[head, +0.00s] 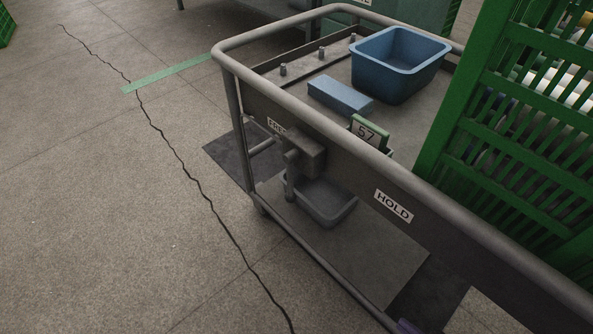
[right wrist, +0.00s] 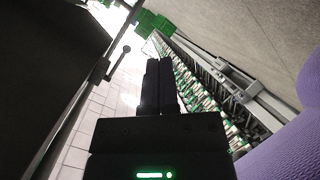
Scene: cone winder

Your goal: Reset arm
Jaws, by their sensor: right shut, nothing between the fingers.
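My right gripper (right wrist: 160,88) shows in the right wrist view as two black fingers side by side, shut with nothing between them. Its black body carries a lit green strip. The fingers point up the picture toward a long winder row (right wrist: 195,95) that is some way off. I cannot make out the right gripper in the head view. My left gripper is in neither view.
A green crate (head: 510,125) stands at right. A purple surface (right wrist: 285,140) is close at right in the wrist view.

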